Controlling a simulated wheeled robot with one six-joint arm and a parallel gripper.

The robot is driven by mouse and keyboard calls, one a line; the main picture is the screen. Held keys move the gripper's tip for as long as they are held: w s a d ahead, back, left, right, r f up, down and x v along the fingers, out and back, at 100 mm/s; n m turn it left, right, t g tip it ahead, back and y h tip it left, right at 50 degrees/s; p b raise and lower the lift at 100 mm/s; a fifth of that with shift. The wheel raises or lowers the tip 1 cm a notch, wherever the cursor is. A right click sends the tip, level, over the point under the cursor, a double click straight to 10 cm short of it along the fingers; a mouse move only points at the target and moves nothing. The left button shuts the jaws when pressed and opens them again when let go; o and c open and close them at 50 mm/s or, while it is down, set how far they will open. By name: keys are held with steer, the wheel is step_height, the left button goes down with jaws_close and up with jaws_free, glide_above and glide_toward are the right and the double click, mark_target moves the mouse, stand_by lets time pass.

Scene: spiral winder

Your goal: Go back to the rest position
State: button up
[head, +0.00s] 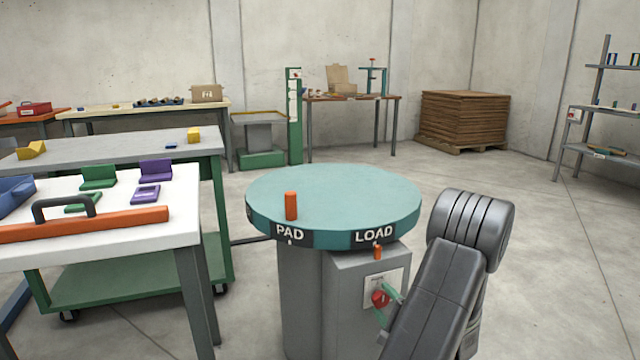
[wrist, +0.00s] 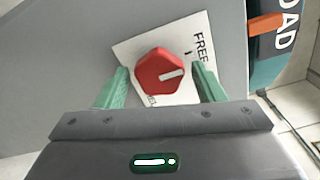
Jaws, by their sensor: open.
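My gripper (wrist: 160,88) is open in the wrist view, with its two green fingers on either side of a red knob (wrist: 161,74). I cannot tell whether either finger touches the knob. The knob sits on a white label plate reading FREE (wrist: 190,27) on the grey pedestal. In the head view, my gripper (head: 386,303) shows partly at the front of the pedestal, and the red knob (head: 380,299) is beside its green fingers. My dark grey arm covers the lower right of that view.
A teal turntable (head: 340,195) marked PAD and LOAD tops the pedestal (head: 310,290), with an orange peg (head: 291,206) standing on it. A white table (head: 185,215) with an orange handled bar (head: 130,222) stands at left. Open floor (head: 560,270) lies to the right.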

steer(key=m, duration=0.4)
steer(key=m+p, duration=0.3)
steer(key=shift+r+m, duration=0.15)
steer(key=shift+m, duration=0.25)
steer(key=m+p, duration=0.7)
steer(key=shift+a+p, duration=0.15)
steer(key=shift+p, duration=0.15)
steer(key=shift+f+m+p, duration=0.2)
steer(key=shift+m+p, duration=0.85)
steer(key=shift+m, duration=0.25)
